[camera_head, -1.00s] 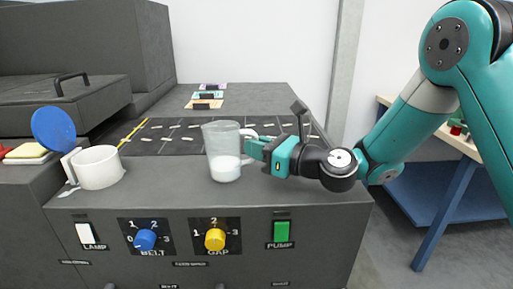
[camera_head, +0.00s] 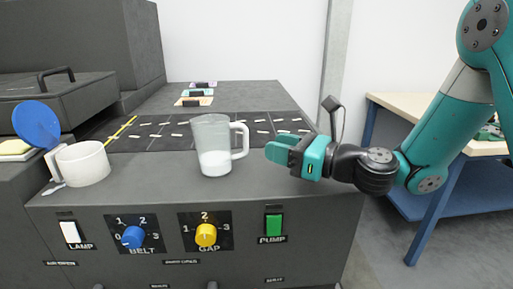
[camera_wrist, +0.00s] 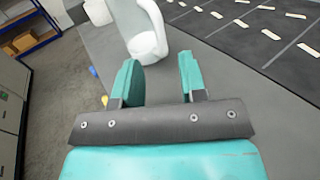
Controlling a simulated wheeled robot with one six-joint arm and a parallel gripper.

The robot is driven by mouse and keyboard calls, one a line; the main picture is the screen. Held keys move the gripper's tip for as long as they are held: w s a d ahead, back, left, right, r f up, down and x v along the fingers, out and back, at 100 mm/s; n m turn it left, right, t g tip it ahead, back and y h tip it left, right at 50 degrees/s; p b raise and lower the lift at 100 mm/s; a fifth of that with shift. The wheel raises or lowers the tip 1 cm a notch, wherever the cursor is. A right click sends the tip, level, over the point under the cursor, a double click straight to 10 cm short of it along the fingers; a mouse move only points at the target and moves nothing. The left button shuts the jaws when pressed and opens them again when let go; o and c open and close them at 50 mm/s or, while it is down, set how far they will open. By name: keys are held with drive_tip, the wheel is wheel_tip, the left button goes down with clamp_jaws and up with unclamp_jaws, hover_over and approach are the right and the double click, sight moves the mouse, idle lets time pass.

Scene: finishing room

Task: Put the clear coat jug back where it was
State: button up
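The clear coat jug (camera_head: 212,150) is a clear jug with white liquid in its lower part. It stands upright on the grey machine top, in front of the dark belt, with its handle to the right. My gripper (camera_head: 278,151) is to the right of the handle, apart from it, with nothing in it. In the wrist view the jug (camera_wrist: 146,42) stands beyond the two teal fingers (camera_wrist: 160,72), which are spread apart with a clear gap between them.
A white mug (camera_head: 82,165) and a blue disc (camera_head: 36,123) are at the left. The belt (camera_head: 165,134) carries pale strips. The front panel has a blue knob (camera_head: 133,237), a yellow knob (camera_head: 205,235) and a green pump switch (camera_head: 273,225). A workbench (camera_head: 400,110) stands at the right.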

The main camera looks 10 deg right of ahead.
drive_tip(key=b+v, duration=0.3)
drive_tip(key=v, duration=0.1)
drive_tip(key=s+a+f+n+g+h, duration=0.1)
drive_tip(key=s+a+n+g, duration=0.25)
drive_tip(key=s+n, duration=0.35)
drive_tip(key=s+a+f+n+g+h, duration=0.1)
drive_tip(key=s+a+f+n+g, duration=0.2)
drive_tip(key=n, duration=0.6)
drive_tip(key=s+d+f+n+g+h, duration=0.1)
drive_tip(key=s+d+n+g+h, duration=0.1)
drive_tip(key=s+n, duration=0.4)
drive_tip(key=s+d+f+n+g+h, duration=0.1)
drive_tip(key=s+d+n+h, duration=0.4)
drive_tip(key=n, duration=0.5)
drive_tip(key=shift+s+d+g+h, duration=0.3)
drive_tip(key=shift+s+g+h, duration=0.35)
drive_tip(key=shift+s, duration=0.25)
